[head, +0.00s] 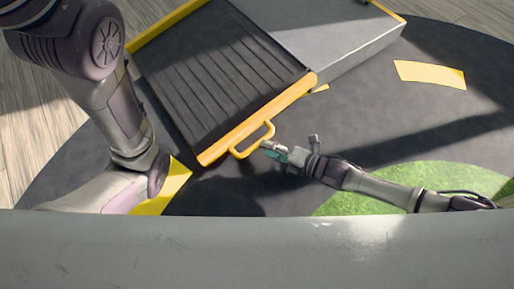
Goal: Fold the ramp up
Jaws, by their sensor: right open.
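The ramp (222,76) is a dark ribbed panel with yellow edge strips, lying down against the front of a grey platform (318,35). A yellow loop handle (268,133) sticks out from the middle of its near yellow edge. My right gripper (272,150) is open, with its tips right by the right end of the handle. I cannot tell whether they touch it. My left arm comes in at the left, and its gripper is not in view.
Yellow patches (430,74) mark the dark round mat (370,125). A green patch (400,182) lies at the lower right, and wood floor (30,140) shows at the left. A grey bar (260,250) hides the bottom of the view.

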